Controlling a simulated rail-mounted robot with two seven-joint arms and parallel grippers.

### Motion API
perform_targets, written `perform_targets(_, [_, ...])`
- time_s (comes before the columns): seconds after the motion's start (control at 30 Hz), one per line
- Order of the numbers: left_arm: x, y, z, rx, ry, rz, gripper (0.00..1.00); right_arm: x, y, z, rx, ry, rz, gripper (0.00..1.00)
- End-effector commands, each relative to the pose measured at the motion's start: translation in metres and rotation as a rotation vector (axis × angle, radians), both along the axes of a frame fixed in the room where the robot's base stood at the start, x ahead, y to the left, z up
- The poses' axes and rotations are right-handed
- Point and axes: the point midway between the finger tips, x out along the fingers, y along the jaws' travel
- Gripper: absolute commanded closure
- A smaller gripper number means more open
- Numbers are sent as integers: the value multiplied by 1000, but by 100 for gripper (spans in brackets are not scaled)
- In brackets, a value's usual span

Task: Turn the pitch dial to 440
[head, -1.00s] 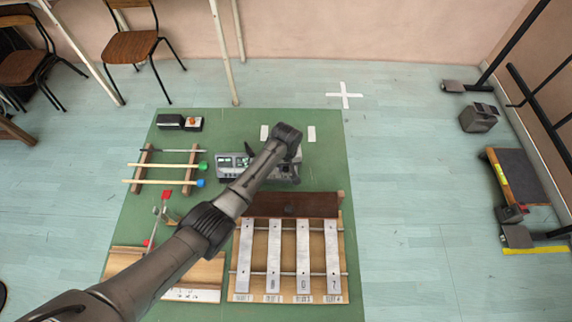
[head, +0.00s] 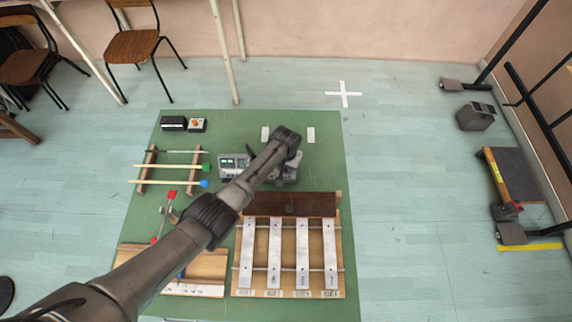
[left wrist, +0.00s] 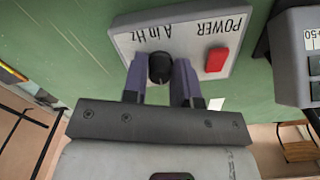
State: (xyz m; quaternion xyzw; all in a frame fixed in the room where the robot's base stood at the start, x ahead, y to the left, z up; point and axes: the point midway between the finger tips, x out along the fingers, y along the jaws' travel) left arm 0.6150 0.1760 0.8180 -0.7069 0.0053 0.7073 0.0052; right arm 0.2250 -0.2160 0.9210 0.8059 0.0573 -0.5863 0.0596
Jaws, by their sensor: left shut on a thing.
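The pitch dial (left wrist: 161,68) is a small black round knob on a pale grey panel (left wrist: 208,22) marked "A in Hz" and "POWER", seen upside down in the left wrist view. My left gripper (left wrist: 161,80) is shut on the dial, with one finger on each side. A red power switch (left wrist: 217,60) sits beside it. In the head view my left arm reaches over grey devices on the green mat and hides the dial and fingers. The dial's setting cannot be read. My right gripper is not in view.
A grey unit with small displays (head: 233,163) stands left of my wrist. A frame with metal bars (head: 302,253) lies in front, and a mallet rack (head: 145,167) stands left.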

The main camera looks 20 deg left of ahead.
Motion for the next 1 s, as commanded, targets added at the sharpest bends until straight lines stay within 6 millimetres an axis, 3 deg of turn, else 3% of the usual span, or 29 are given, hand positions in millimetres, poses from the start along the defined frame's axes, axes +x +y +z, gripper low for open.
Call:
perform_targets(0.53, [0,0,-1,0,-1,-26,97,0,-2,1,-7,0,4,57])
perform_targets(0.57, [0,0,-1,0,-1,-26,71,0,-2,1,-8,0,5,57])
perform_targets(0.6, [0,0,-1,0,-1,-25,67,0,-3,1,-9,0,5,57])
perform_targets(0.8, [0,0,0,0,0,-25,48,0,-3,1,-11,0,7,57])
perform_targets(1.0, [0,0,0,0,0,-25,48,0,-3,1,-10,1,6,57])
